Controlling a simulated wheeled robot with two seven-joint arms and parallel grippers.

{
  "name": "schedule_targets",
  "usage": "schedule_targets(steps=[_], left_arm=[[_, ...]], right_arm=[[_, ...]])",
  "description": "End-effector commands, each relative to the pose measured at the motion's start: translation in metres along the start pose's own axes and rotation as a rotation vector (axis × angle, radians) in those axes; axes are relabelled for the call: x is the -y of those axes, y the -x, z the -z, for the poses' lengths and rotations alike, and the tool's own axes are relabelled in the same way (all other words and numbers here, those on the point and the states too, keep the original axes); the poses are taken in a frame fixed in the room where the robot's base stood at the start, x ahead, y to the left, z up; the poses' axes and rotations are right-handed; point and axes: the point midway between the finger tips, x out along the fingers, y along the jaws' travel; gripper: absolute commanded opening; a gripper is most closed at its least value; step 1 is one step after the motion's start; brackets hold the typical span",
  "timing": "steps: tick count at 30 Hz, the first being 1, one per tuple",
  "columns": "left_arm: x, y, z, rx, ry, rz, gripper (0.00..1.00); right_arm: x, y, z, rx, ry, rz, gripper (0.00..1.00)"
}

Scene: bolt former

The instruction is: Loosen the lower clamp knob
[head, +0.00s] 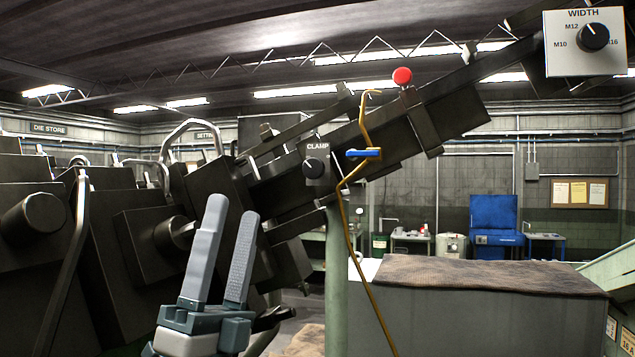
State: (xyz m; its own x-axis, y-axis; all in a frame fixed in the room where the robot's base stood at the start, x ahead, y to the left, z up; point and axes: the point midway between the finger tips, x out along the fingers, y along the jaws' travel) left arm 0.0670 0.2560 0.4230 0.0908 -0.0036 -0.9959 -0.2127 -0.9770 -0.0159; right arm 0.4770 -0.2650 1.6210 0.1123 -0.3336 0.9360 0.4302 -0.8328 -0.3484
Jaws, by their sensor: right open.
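A round black knob (314,168) sits on a small dark plate labelled CLAMP, on the sloping dark rail of the machine. It is the only knob with that label in view; I cannot tell whether it is the lower one. My right gripper (233,206) is at the bottom, left of and below this knob in the picture. Its two grey fingers point up and are apart, with nothing between them. A black part (272,318) shows beside the gripper; I cannot tell what it is. My left gripper is not in view.
A red ball (402,77) tops the rail. A WIDTH dial (593,37) is at upper right. Dark machine blocks (100,240) fill the left. A mat-topped grey cabinet (480,320) stands lower right.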

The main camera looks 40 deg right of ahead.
Motion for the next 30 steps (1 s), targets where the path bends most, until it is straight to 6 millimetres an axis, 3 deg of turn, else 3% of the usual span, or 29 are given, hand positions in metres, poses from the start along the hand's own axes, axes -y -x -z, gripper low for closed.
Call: schedule_targets(steps=[1,6,13,17,21,30], left_arm=[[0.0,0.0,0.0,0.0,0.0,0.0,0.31],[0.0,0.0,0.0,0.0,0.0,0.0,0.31],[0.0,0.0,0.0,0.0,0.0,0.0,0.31],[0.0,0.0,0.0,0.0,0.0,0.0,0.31],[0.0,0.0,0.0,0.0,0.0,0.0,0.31],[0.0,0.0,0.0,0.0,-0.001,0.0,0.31]], right_arm=[[-0.002,-0.016,0.015,-0.08,-0.034,-0.037,0.53],[-0.02,-0.051,0.059,-0.315,-0.149,-0.204,0.53],[-0.048,-0.075,0.09,-0.538,-0.336,-0.475,0.53],[-0.059,-0.084,0.091,-0.608,-0.455,-0.644,0.53],[-0.063,-0.091,0.08,-0.63,-0.585,-0.826,0.53],[-0.047,-0.102,0.049,-0.56,-0.774,-1.089,0.53]])
